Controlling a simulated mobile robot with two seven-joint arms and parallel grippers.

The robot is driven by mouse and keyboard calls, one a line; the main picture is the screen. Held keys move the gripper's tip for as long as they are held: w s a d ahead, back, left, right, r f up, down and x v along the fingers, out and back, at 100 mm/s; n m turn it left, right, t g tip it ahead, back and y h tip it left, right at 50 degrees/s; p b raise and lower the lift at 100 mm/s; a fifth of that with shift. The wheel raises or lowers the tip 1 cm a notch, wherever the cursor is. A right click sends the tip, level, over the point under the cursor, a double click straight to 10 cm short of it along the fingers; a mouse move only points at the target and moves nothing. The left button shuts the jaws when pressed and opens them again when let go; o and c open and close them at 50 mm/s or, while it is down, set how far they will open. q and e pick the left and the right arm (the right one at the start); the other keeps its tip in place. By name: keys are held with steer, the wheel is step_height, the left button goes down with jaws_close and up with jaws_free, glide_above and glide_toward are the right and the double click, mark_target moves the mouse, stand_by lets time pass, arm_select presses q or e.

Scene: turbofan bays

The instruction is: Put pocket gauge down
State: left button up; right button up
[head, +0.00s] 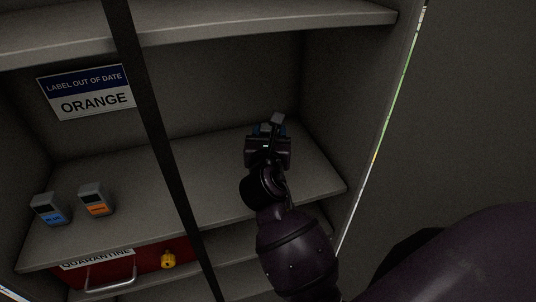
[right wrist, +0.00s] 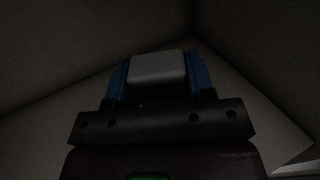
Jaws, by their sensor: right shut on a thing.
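My right gripper (head: 270,130) reaches over the right part of the middle shelf (head: 222,165), near its back corner. It is shut on a grey pocket gauge (head: 278,118). In the right wrist view the grey gauge (right wrist: 158,68) sits between the two blue fingers. I cannot tell whether the gauge touches the shelf, and its front label is hidden. My left gripper is not in view.
A gauge with a blue label (head: 50,209) and one with an orange label (head: 96,199) stand at the shelf's left. An ORANGE sign (head: 96,102) is on the back wall. A red QUARANTINE box (head: 120,272) is below. The shelf's middle is clear. A dark upright bar (head: 160,140) crosses in front.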

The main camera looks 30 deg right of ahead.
step_height(320, 180, down, 5)
steer(key=shift+f+b, duration=0.1)
steer(key=shift+b, duration=0.6)
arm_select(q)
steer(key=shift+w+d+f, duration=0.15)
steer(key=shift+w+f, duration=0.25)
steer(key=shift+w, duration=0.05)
arm_select(e)
steer(key=shift+f, duration=0.1)
steer(key=shift+f, duration=0.15)
steer(key=o, duration=1)
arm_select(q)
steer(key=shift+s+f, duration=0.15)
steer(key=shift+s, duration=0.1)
arm_select(e)
steer(key=shift+o, duration=0.2)
